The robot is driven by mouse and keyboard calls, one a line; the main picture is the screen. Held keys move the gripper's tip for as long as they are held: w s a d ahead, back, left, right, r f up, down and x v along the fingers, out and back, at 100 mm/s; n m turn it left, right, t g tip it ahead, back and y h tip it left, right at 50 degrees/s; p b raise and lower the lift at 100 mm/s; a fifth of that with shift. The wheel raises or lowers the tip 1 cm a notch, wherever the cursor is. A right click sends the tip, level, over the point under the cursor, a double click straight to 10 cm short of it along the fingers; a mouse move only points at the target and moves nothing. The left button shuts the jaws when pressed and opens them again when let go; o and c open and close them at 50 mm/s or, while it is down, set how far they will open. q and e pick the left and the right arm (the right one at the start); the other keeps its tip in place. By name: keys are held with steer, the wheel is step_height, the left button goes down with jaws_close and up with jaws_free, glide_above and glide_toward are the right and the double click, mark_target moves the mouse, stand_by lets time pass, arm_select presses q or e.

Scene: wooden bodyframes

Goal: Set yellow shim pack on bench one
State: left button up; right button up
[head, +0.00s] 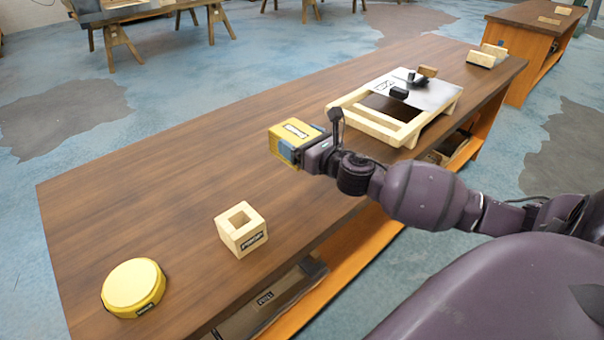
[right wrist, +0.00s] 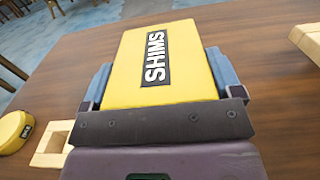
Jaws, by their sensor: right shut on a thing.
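The yellow shim pack (head: 289,138) is a box with a black "SHIMS" label, which reads clearly in the right wrist view (right wrist: 195,50). My right gripper (head: 308,150) is shut on it, with blue fingers on both sides of the pack. The pack is over the brown wooden bench (head: 160,190); I cannot tell whether it touches the top or is held just above it. The label text of the bench is not readable. My left gripper is not in view.
A round yellow tin (head: 132,285) and a wooden block with a square hole (head: 241,228) stand at the bench's near end. A wooden frame with a grey plate (head: 425,95) lies beyond my gripper. The bench top left of the pack is clear.

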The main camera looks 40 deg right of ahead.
step_height(320, 180, down, 7)
steer(key=shift+b, duration=1)
steer(key=shift+f+b, duration=0.9)
steer(key=shift+f, duration=1.3)
steer(key=shift+r, duration=0.15)
steer(key=shift+f, duration=0.2)
steer(key=o, duration=0.9)
steer(key=shift+r, duration=0.2)
steer(key=s, duration=0.7)
steer(key=s+d, duration=0.1)
steer(key=s, duration=0.3)
steer(key=shift+s, duration=0.5)
steer(key=shift+s+f, duration=0.1)
